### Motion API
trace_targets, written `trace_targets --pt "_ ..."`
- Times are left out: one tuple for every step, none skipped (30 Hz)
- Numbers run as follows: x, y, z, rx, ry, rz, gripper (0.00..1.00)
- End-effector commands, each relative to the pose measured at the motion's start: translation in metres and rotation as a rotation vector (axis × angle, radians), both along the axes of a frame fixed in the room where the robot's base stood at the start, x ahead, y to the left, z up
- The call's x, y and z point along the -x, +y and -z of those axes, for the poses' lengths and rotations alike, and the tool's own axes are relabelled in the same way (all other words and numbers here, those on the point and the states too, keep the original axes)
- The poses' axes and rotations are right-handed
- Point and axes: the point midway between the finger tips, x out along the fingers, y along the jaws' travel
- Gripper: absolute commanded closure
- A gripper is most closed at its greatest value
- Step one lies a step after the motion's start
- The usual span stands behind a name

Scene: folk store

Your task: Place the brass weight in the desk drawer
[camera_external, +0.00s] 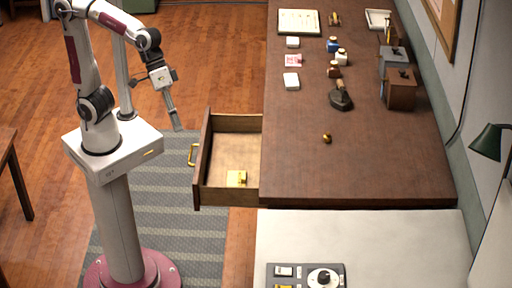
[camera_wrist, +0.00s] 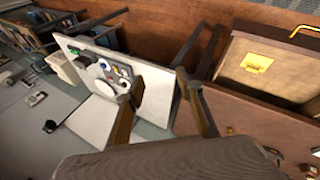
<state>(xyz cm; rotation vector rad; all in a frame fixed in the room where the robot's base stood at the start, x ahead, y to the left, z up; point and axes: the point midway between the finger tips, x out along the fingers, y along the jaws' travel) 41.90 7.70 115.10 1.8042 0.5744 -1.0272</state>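The brass weight (camera_external: 327,138) is a small rounded golden piece standing alone on the brown desktop, right of the drawer. A small brassy spot (camera_wrist: 230,130) beside the right finger in the wrist view may be the same weight. The desk drawer (camera_external: 233,123) is pulled out at the desk's left side; it also shows at the upper right of the wrist view (camera_wrist: 280,36). My gripper (camera_external: 176,127) hangs left of the drawer, well away from the weight. In the wrist view its two fingers (camera_wrist: 160,78) stand apart with nothing seen held between them.
A yellow note-like item (camera_external: 236,178) lies in the drawer's front corner. A dark stamp-like tool (camera_external: 341,97), small bottles (camera_external: 333,45) and brown boxes (camera_external: 401,90) stand farther back on the desk. A white counter (camera_external: 360,235) adjoins in front. The desktop around the weight is clear.

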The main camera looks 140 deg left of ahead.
Motion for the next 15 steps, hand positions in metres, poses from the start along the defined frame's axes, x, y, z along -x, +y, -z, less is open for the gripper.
trace_targets --pt "0.012 -0.011 -0.001 -0.036 0.001 0.060 0.63" --pt "0.018 -0.016 -0.001 -0.057 0.003 0.097 0.63" --pt "0.027 -0.023 0.000 -0.086 0.007 0.144 0.63" --pt "0.033 -0.027 0.000 -0.108 0.007 0.178 0.63" --pt "0.040 -0.032 0.001 -0.129 0.010 0.213 0.63" --pt "0.048 -0.037 0.002 -0.159 0.012 0.259 0.63" --pt "0.055 -0.041 0.003 -0.180 0.014 0.295 0.63" --pt "0.062 -0.045 0.004 -0.202 0.017 0.328 0.63" --pt "0.071 -0.050 0.005 -0.230 0.018 0.374 0.63" --pt "0.077 -0.053 0.006 -0.254 0.019 0.409 0.63" --pt "0.084 -0.056 0.007 -0.274 0.020 0.443 0.63" --pt "0.093 -0.059 0.009 -0.304 0.023 0.488 0.63" --pt "0.099 -0.062 0.011 -0.325 0.024 0.523 0.63" --pt "0.106 -0.065 0.013 -0.347 0.025 0.557 0.63" --pt "0.114 -0.067 0.015 -0.377 0.025 0.601 0.63"
